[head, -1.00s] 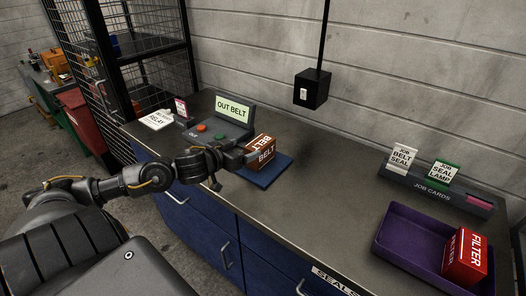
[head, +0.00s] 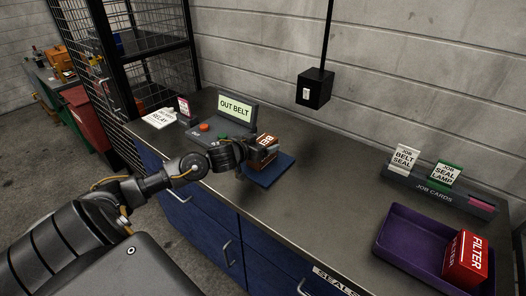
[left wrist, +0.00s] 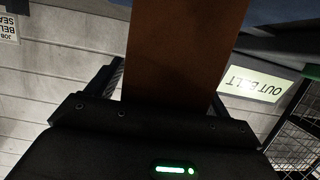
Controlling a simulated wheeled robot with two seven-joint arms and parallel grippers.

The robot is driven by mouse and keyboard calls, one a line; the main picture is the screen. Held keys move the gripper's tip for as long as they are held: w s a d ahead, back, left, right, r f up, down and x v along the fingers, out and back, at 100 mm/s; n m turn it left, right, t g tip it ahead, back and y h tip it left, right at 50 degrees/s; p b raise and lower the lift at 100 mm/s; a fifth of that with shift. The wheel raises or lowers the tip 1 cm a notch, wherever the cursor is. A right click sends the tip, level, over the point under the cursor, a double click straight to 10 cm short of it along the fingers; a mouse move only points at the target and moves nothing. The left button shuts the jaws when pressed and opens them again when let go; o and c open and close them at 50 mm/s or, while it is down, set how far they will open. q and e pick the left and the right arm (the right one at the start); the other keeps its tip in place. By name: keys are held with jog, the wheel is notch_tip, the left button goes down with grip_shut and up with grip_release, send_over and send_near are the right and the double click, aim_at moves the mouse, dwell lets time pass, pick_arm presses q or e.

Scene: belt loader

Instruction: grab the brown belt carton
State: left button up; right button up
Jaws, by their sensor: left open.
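The brown belt carton (head: 267,142) stands on the blue pad (head: 277,172) in front of the control box with the OUT BELT sign (head: 236,107). My left gripper (head: 262,158) is at the carton, its jaws open, and covers much of the carton's near side. In the left wrist view the carton's brown face (left wrist: 185,45) fills the middle, with a dark finger (left wrist: 103,78) to its left and another (left wrist: 218,105) at its right edge. Whether the fingers touch it I cannot tell. My right gripper is not in view.
The control box has a red button (head: 204,127) and a green button. A purple tray (head: 400,262) with a red FILTER box (head: 466,259) stands at the right. A JOB CARDS rack (head: 436,187) is behind it. The bench middle is clear.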

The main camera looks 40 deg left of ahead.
pick_arm(q)
jog(key=shift+w, duration=0.1)
jog(key=c, duration=1.4)
jog(key=shift+r, duration=0.1)
jog(key=shift+r, duration=0.6)
jog(key=r, duration=0.2)
jog(key=shift+s+r, duration=0.25)
jog(key=shift+r, duration=0.05)
jog(key=s+d+r+p, duration=0.1)
jog(key=s+d+r, duration=0.1)
jog(key=s+r, duration=0.2)
jog(key=s+d+r+p, duration=0.1)
jog(key=s+d+r, duration=0.1)
jog(key=s+r, duration=0.3)
jog(key=s, duration=0.3)
jog(key=shift+s+d, duration=0.25)
jog(key=shift+s, duration=0.15)
